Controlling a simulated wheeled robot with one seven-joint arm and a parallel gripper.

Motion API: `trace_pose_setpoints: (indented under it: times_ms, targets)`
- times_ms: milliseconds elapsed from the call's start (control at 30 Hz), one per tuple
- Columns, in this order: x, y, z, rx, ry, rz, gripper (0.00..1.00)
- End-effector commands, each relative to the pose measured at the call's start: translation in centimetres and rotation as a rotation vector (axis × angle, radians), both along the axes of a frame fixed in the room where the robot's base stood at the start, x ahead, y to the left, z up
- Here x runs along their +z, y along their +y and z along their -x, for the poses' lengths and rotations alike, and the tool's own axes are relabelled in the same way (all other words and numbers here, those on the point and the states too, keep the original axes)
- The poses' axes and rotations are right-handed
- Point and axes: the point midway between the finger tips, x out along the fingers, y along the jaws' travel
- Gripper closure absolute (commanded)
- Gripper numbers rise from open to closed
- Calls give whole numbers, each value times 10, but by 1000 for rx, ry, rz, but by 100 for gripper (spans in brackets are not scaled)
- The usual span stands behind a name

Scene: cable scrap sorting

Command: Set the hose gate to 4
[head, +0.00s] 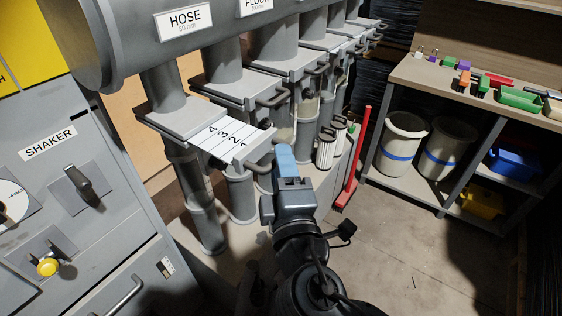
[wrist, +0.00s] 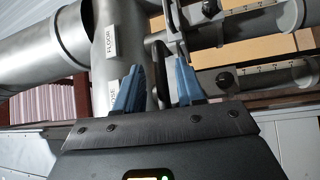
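The hose gate (head: 205,143) is a grey slide gate under the pipe with the HOSE sign (head: 184,19). Its white scale plate is drawn well out of the housing, and the numbers 4, 3, 2 and part of 1 show, with 4 closest to the housing. A dark bar handle (head: 262,158) is at the plate's outer end. My gripper (head: 284,152) is right beside the handle. In the wrist view its blue fingers (wrist: 158,78) are apart, with a dark bar between them. Whether they touch it I cannot tell.
The floor gate (head: 225,90) and several more gates with handles stand close behind in a row. The shaker cabinet (head: 50,190) is on the left. A red broom (head: 352,165) and a workbench (head: 470,95) with bins are to the right. Open floor lies right of my arm.

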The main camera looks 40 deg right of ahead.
Motion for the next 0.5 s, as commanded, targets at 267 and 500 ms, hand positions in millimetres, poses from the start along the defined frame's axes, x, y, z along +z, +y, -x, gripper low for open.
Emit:
trace_pose_setpoints:
  times_ms: [267,500]
  targets:
    - [-10,21,41,2,2,-1,62]
    - [-10,28,56,-1,1,-1,62]
